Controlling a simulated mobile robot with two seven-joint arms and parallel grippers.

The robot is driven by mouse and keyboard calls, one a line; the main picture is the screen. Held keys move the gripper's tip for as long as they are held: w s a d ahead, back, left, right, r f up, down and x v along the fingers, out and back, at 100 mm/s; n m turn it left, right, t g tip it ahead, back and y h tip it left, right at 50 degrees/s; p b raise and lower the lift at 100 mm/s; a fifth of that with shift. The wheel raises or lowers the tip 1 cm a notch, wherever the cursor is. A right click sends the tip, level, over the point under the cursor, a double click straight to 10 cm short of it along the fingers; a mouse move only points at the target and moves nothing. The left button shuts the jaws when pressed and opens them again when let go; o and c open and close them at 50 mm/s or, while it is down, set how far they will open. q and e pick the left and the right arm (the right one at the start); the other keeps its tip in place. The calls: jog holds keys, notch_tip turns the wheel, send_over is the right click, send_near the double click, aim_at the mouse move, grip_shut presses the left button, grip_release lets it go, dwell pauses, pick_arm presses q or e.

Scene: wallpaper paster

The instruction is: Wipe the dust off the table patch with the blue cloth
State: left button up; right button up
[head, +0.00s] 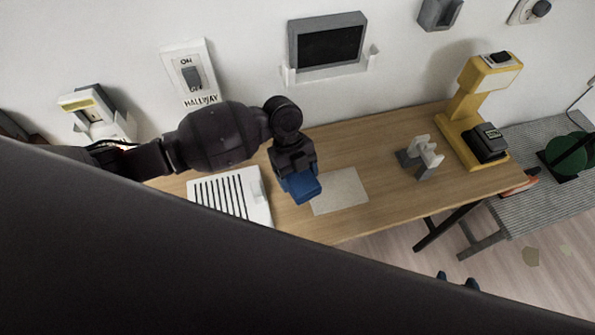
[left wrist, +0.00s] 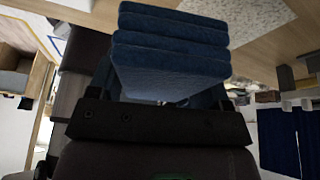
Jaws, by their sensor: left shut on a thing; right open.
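The blue cloth (head: 303,188) is a thick folded block held in my left gripper (head: 294,174), which is shut on it. The cloth also fills the upper middle of the left wrist view (left wrist: 170,50). The pale table patch (head: 342,192) lies on the wooden table, just right of the cloth in the head view. The cloth is at the patch's left edge; I cannot tell whether it touches the table. The patch shows speckled in the left wrist view (left wrist: 235,18). My right gripper is not in view.
A white slotted tray (head: 230,196) sits left of the cloth on the wooden table (head: 385,200). A grey and white stand (head: 421,158) and a yellow machine (head: 470,110) stand to the right. The tabletop between the patch and the stand is clear.

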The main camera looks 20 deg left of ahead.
pick_arm(q)
jog(key=shift+s+f+m, duration=0.2)
jog(key=shift+f+m, duration=0.05)
jog(key=shift+m, duration=0.25)
pick_arm(e)
jog(key=shift+s, duration=0.1)
jog(key=shift+r, duration=0.25)
pick_arm(q)
jog(key=shift+r+p, duration=0.1)
jog(key=shift+p, duration=0.25)
notch_tip(320, 180, down, 2)
jog(key=shift+f+b, duration=0.1)
jog(key=shift+b, duration=0.65)
notch_tip(320, 180, down, 4)
jog(key=b, duration=0.2)
jog(key=shift+b, duration=0.35)
jog(key=shift+f, duration=0.25)
jog(key=shift+w+r, duration=0.1)
pick_arm(e)
jog(key=shift+w+a+f+t, duration=0.1)
jog(key=shift+w+f+t, duration=0.2)
jog(key=shift+w+f, duration=0.6)
